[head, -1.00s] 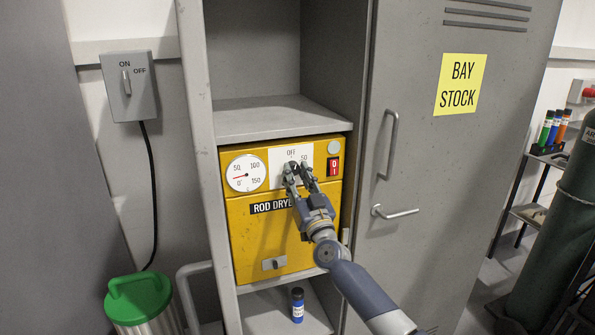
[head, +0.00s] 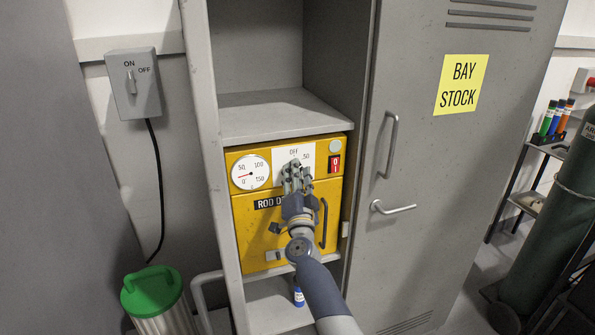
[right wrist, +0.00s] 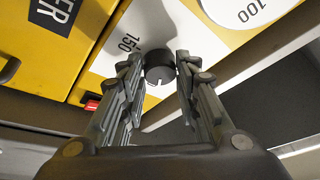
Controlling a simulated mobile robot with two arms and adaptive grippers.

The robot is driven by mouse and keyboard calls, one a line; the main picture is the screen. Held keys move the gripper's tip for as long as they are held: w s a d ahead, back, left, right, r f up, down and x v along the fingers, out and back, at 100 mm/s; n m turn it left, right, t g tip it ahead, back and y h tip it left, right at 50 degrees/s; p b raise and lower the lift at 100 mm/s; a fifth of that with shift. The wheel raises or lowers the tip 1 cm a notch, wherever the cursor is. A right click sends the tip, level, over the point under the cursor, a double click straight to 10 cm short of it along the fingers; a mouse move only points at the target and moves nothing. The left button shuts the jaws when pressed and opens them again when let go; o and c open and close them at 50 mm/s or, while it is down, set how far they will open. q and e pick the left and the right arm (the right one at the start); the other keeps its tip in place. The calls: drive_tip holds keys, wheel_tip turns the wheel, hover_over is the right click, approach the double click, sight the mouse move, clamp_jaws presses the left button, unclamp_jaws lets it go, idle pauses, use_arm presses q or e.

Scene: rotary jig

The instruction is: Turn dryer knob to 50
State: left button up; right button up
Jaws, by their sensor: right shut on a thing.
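The yellow rod dryer (head: 244,222) sits in the locker. My right gripper (head: 295,174) is shut on the knob, one finger on each side. It hides the knob in the head view, so the pointer's setting is not clear there. My left gripper is not in view.
A round gauge (head: 249,172) is left of the dial plate, and a red switch (head: 335,164) is right of it. An open locker door (head: 440,190) stands to the right. A shelf (head: 275,113) is above the dryer.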

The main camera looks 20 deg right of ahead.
drive_tip(key=shift+m, duration=0.3)
drive_tip(key=o, duration=1.1)
drive_tip(key=shift+c, duration=0.2)
